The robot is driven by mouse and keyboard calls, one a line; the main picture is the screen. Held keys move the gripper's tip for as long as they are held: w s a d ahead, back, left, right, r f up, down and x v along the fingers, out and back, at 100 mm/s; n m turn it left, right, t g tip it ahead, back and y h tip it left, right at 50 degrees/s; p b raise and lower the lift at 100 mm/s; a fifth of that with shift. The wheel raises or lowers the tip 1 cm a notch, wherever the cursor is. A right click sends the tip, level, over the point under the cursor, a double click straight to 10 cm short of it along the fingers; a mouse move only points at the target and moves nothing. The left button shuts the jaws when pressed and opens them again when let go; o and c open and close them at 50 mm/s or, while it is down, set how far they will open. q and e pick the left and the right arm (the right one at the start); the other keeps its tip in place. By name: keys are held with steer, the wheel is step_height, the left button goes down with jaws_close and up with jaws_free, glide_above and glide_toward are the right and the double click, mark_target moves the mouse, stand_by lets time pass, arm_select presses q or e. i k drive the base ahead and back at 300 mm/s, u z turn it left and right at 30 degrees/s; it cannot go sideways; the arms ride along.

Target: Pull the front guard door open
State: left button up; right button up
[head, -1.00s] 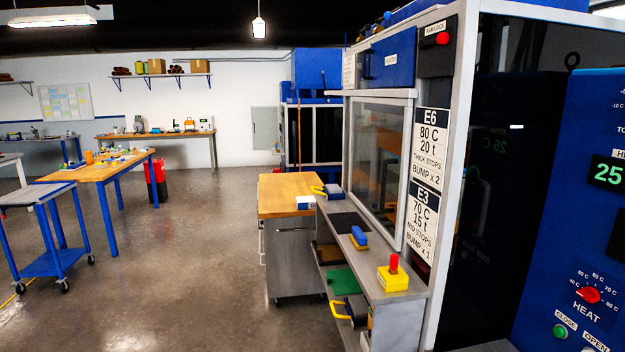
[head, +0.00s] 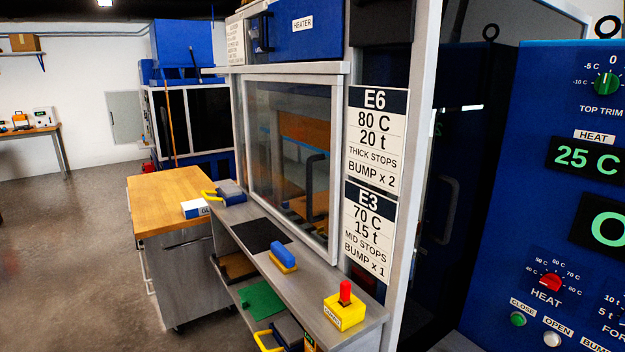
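A framed clear panel (head: 279,140) with a pale grey frame stands above the grey shelf on the machine's side. A dark bar (head: 309,187) shows at the panel's right part; I cannot tell if it is on the panel or behind it. A dark glossy panel (head: 455,165) fills the opening right of the white post, with a dark upright handle (head: 445,210) on it. It appears closed. I cannot tell for certain which is the front guard door. Neither of my grippers is in view.
A blue control panel (head: 590,250) stands at the right. Its HEAT knob (head: 551,282) is red. A grey shelf (head: 300,293) holds a yellow block with a red knob (head: 344,308) and a blue brush (head: 282,257). A wood-topped cabinet (head: 165,200) stands left; floor beyond is clear.

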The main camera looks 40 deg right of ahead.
mark_target(330, 255)
steer(key=z, duration=0.8)
steer(key=i, duration=0.8)
steer(key=z, duration=0.95)
